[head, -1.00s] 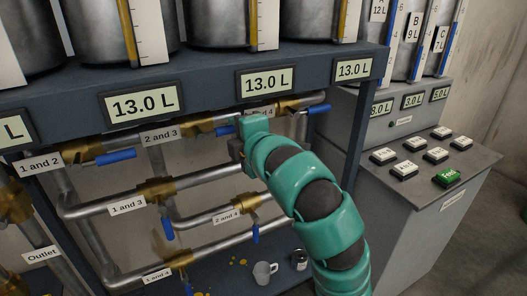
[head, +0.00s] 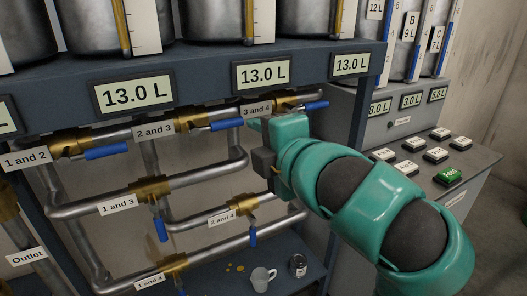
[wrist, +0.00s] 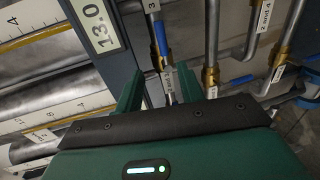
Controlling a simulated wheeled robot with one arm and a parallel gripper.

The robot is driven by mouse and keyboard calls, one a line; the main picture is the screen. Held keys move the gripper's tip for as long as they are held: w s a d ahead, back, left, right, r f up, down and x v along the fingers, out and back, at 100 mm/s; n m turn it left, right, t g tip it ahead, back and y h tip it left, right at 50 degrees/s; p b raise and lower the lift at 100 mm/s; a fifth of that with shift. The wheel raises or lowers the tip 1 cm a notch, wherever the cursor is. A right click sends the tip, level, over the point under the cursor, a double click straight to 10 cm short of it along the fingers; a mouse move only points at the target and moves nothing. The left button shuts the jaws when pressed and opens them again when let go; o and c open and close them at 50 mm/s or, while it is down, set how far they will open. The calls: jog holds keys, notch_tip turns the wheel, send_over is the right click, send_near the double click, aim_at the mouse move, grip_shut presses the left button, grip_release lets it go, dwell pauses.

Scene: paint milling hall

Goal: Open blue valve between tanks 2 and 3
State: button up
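The valve labelled "2 and 3" (head: 188,121) is a brass body on the upper pipe below the tank shelf. Its blue handle (head: 227,124) points right, roughly along the pipe. My gripper (head: 256,126) is just right of the handle in the head view, with its fingers mostly hidden there. In the wrist view my gripper (wrist: 160,88) has its two green fingers apart. A blue handle (wrist: 160,38), which seems to be this valve's, shows beyond the gap between them. I see no contact with it.
The valves "1 and 2" (head: 70,143), "3 and 4" (head: 286,103), "1 and 3" (head: 150,187) and "2 and 4" (head: 241,204) are close around. A mug (head: 262,278) and a jar (head: 298,265) stand on the lower shelf. A button console (head: 440,160) is at right.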

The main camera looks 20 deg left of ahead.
jog(key=shift+s+d, duration=0.3)
jog(key=shift+d, duration=0.05)
dwell(0.4)
